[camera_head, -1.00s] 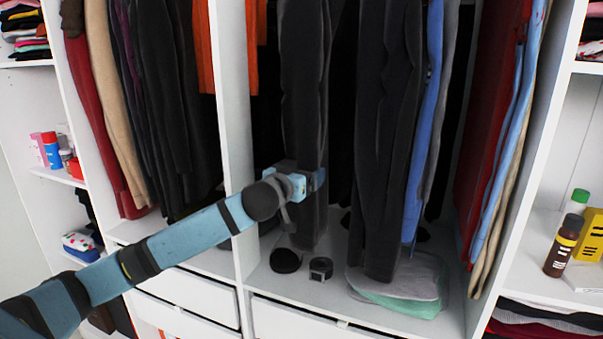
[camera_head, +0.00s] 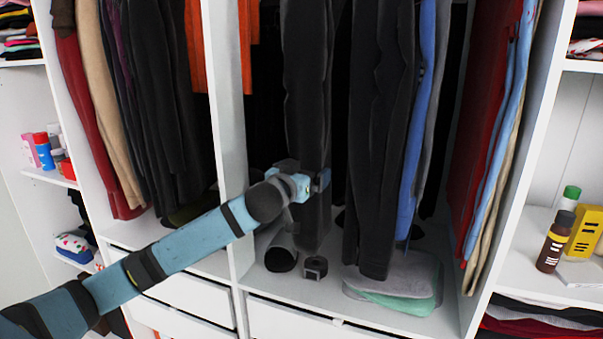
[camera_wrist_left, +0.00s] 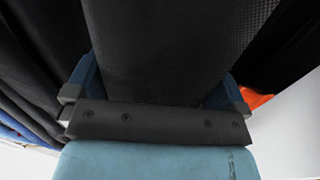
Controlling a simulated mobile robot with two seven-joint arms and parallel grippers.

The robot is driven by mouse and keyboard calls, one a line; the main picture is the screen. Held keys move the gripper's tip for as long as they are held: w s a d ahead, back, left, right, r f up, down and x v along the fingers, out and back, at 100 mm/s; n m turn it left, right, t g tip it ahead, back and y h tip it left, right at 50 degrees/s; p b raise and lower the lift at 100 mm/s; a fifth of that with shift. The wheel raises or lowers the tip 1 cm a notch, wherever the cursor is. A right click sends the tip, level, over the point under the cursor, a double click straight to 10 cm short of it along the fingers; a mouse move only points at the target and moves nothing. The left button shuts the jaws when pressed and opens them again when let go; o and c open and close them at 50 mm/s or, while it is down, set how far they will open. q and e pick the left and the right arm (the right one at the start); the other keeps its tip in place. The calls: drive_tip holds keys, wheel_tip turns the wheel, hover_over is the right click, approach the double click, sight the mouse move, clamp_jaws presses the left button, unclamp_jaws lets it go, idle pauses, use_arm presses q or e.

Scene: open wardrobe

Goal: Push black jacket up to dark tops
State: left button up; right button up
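The black jacket (camera_head: 306,95) hangs in the middle compartment, a long narrow dark garment, apart from its neighbours at its lower part. My left gripper (camera_head: 317,183) is at its lower part. In the left wrist view the gripper (camera_wrist_left: 158,95) has its fingers spread wide, one on each side of the black jacket (camera_wrist_left: 170,45); firm clamping does not show. Dark tops (camera_head: 385,125) hang just right of the jacket with a dark gap between. Their hangers and the rail are out of view. My right gripper is not in view.
A white divider (camera_head: 222,110) stands left of the jacket, beside an orange garment (camera_head: 246,50). A dark roll (camera_head: 281,255) and a small dark item (camera_head: 315,267) lie on the floor below. Folded clothes (camera_head: 400,278) lie under the dark tops. Blue and red garments (camera_head: 480,140) hang further right.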

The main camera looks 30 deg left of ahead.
use_arm(q)
drive_tip(key=s+d+b, duration=0.1)
drive_tip(key=s+b, duration=0.3)
drive_tip(key=s, duration=0.9)
drive_tip(key=shift+s+d, duration=0.2)
drive_tip(key=shift+s, duration=0.2)
drive_tip(key=s+d+f+m+g+h, duration=0.1)
drive_tip(key=d+f+g+h, duration=0.15)
drive_tip(key=f, duration=1.15)
drive_tip(key=s+d+f+m+g+h, duration=0.15)
drive_tip(key=d+f, duration=0.25)
drive_tip(key=f, duration=0.9)
drive_tip(key=s+d+f+g, duration=0.1)
drive_tip(key=s+d+f, duration=0.3)
drive_tip(key=s+f, duration=0.2)
drive_tip(key=s+d+f+m+g, duration=0.1)
drive_tip(key=s+d+f, duration=0.3)
drive_tip(key=f, duration=0.6)
drive_tip(key=s+d+f+g+h, duration=0.1)
drive_tip(key=s+d+f, duration=0.3)
drive_tip(key=s+f, duration=0.4)
drive_tip(key=shift+d, duration=0.4)
drive_tip(key=shift+m, duration=0.25)
